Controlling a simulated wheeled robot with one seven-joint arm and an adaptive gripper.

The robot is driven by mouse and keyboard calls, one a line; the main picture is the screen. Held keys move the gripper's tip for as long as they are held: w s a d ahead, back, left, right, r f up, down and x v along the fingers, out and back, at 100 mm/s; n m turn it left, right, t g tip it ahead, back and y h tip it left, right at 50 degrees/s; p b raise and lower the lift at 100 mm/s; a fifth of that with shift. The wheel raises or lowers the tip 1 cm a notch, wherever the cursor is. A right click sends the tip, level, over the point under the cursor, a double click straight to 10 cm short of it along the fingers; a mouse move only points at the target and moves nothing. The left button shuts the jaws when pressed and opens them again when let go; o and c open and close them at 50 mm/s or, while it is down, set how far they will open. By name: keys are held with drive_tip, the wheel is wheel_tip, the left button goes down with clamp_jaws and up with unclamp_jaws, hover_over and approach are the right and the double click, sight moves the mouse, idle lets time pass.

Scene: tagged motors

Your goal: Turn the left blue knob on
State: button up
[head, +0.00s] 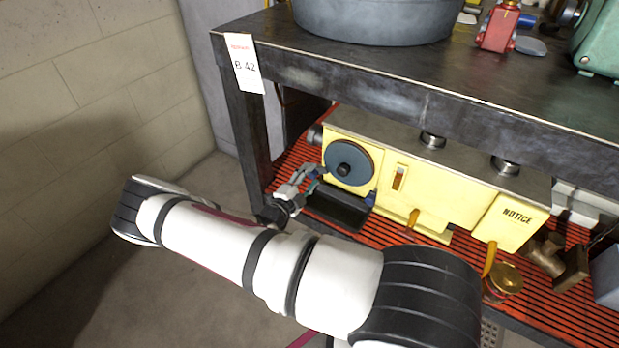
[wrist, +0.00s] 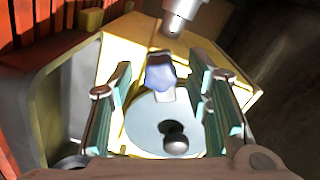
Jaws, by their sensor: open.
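A yellow machine (head: 433,190) with a grey disc (head: 351,163) on its left front sits on the lower shelf of the bench. In the wrist view a blue knob (wrist: 159,72) shows between the fingers of my gripper (wrist: 163,84), beyond the disc (wrist: 150,125) and its dark hub. The fingers are open, one on each side of the knob, with gaps visible. In the head view my gripper (head: 314,180) is at the left front of the machine, by the disc's lower left edge. Another blue part (head: 371,198) shows at the disc's lower right.
A dark tray (head: 338,208) lies below the disc, close to my gripper. The bench top (head: 400,92) overhangs the machine, and a bench leg (head: 249,138) stands to the left. Brass fittings (head: 503,280) are at the right. The floor at left is clear.

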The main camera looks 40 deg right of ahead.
drive_tip(key=v, duration=1.2)
